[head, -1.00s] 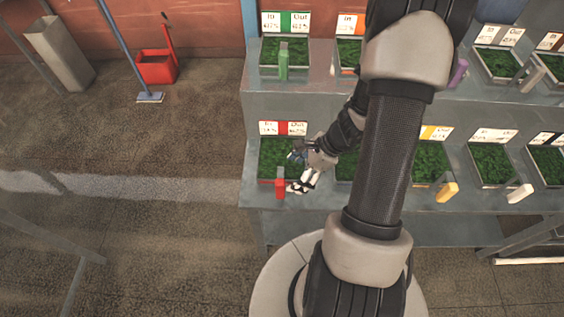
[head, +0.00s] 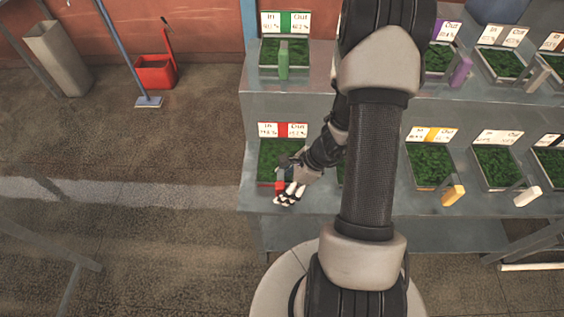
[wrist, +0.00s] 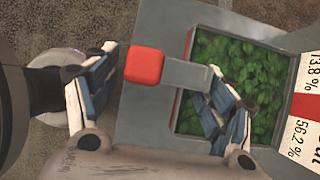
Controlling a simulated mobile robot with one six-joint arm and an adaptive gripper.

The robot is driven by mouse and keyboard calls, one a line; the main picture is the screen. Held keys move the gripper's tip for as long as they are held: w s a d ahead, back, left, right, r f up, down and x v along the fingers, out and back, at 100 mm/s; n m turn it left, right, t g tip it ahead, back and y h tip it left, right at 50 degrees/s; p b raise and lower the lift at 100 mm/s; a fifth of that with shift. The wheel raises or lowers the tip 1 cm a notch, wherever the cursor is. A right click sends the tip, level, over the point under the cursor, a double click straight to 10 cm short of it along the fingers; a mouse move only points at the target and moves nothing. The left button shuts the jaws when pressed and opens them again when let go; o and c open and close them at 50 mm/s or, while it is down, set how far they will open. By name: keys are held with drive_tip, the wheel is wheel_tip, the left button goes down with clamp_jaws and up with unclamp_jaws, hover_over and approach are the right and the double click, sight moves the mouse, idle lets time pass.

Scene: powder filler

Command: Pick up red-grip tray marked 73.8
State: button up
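The red-grip tray (head: 266,160), filled with green leaves, stands at the left end of the lower shelf. In the wrist view, its label (wrist: 303,105) has a red band and reads 73.8 % and 56.2 %. The red grip (wrist: 145,66) sticks out on a grey stem from the tray's near side. My gripper (wrist: 161,58) is open, with one finger beyond the red end of the grip and the other over the tray's leaves. The red grip lies between them, and I see no finger closed on it. In the head view my gripper (head: 288,192) partly hides the grip.
The green-grip tray (head: 283,60) stands on the upper shelf behind. Trays with yellow (head: 453,195) and white (head: 527,196) grips stand to the right on the lower shelf. My arm hides the middle. The floor left of the shelf is clear near the front.

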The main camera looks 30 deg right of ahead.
drive_tip(key=c, duration=1.6)
drive_tip(key=shift+o, duration=0.2)
drive_tip(key=shift+r, duration=0.1)
